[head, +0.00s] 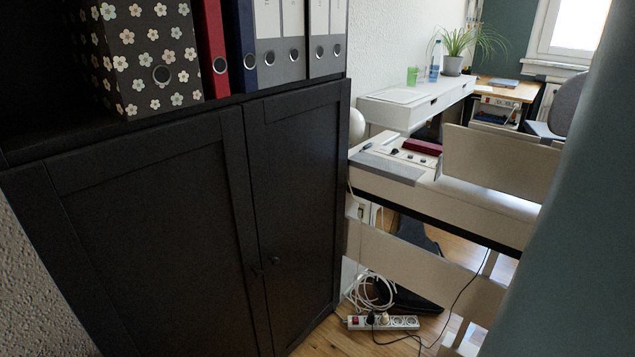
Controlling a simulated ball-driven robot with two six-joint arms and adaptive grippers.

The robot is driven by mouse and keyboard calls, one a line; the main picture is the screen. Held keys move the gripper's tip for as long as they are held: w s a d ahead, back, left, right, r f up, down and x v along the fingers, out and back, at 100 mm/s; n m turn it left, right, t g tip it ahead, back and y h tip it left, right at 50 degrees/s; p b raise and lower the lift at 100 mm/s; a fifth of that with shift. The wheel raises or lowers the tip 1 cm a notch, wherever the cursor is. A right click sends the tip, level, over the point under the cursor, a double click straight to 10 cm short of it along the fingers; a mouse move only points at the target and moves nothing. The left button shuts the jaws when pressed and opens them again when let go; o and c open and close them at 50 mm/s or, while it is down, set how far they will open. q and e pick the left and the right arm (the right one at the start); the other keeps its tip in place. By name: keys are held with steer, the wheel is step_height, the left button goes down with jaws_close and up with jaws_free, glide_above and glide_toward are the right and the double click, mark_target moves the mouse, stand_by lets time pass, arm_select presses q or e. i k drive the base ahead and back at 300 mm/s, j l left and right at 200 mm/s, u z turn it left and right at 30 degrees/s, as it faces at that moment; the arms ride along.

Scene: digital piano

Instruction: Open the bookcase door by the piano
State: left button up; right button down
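The black bookcase (95,157) stands at the left of the head view. Its lower part has two panelled doors, a left door (155,240) and a right door (300,180). Both look shut. Two small dark knobs (262,268) sit close together at the seam between the doors, low in the view. The white digital piano (490,200) stands to the right of the bookcase, seen from its side and back. Neither of my grippers shows in the view.
Binders (275,40) and a flowered file box (150,60) stand on the open shelf above the doors. A power strip (385,322) and white cables (370,290) lie on the floor beside the bookcase. A teal surface (580,200) fills the right edge.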

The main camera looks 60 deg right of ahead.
mark_target(296, 140)
steer(key=z, duration=1.8)
